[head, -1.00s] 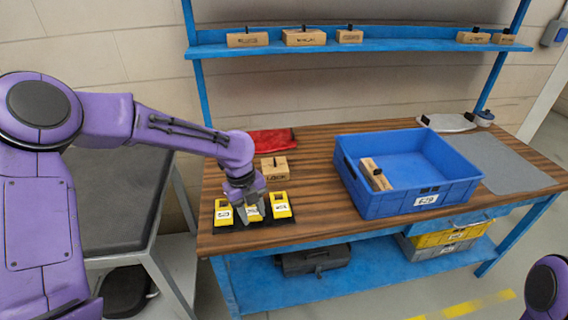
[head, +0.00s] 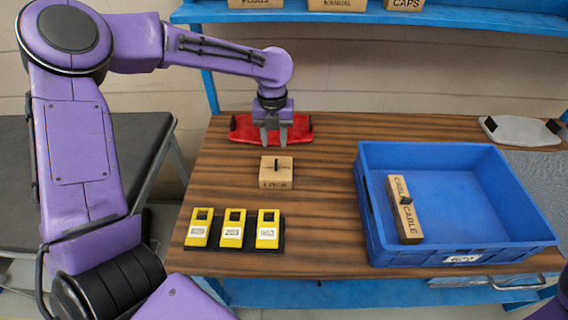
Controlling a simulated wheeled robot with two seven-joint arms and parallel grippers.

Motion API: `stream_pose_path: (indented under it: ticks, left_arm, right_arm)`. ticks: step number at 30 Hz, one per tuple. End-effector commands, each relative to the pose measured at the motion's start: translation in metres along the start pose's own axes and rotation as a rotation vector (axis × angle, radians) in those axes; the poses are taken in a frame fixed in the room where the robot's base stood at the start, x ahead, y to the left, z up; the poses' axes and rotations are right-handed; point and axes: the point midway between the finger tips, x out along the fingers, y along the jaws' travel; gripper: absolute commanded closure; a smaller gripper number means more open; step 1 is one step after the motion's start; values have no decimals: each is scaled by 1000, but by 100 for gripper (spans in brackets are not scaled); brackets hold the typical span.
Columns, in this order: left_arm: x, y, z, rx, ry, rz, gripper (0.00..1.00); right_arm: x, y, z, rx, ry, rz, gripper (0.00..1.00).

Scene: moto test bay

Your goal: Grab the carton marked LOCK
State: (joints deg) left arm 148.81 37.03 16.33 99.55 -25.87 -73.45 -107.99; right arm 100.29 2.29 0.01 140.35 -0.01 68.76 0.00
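The carton marked LOCK (head: 276,183) is a small tan box with a dark upright tab on top. It sits on the wooden workbench, left of the blue crate. My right gripper is not in view.
The blue crate (head: 370,215) holds a carton marked CABLE (head: 405,208). Several yellow numbered blocks stand in a black holder (head: 281,240) at the front left. Cartons stand on the blue shelf (head: 440,16). Bare wood (head: 325,200) surrounds the LOCK carton.

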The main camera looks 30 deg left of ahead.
Motion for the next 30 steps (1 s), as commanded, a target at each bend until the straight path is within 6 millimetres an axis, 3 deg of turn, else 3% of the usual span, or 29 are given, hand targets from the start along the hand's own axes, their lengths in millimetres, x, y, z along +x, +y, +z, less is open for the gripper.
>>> stream_pose_path:
  ticks: [13, 22, 23, 26, 30]
  left_arm:
    - [73, -8, 7, -1, 8, 3, 61]
    - [84, -6, 7, -3, 3, 0, 61]
    - [84, -6, 7, -3, 3, 1, 64]
    - [84, -6, 7, -3, 3, 1, 96]
    - [84, -6, 7, -3, 4, 1, 100]
  right_arm:
    - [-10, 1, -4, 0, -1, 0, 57]
    - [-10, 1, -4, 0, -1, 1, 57]
    - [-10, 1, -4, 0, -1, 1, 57]
    - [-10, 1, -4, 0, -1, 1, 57]
    - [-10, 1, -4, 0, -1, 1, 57]
